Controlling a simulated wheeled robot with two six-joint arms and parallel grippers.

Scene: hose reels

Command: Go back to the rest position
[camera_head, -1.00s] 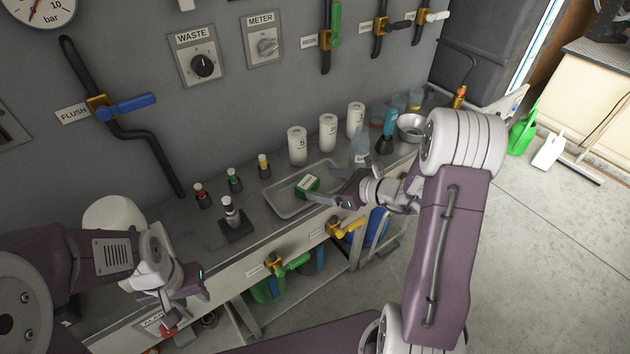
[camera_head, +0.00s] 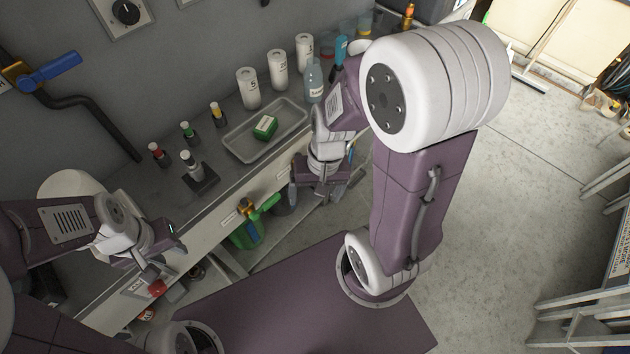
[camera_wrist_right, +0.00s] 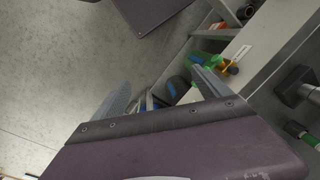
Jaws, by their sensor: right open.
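My right gripper (camera_head: 318,190) hangs in front of the bench edge, pointing down, clear of the bench top. In the right wrist view its two fingers (camera_wrist_right: 160,92) stand apart with nothing between them, over the floor and the bench's lower part. My left gripper (camera_head: 165,255) is at the lower left, near the bench front edge. Whether its fingers are apart is too small to tell. A green box (camera_head: 265,127) lies in the metal tray (camera_head: 239,146) on the bench, away from both grippers.
Open floor (camera_head: 480,220) lies to the right.

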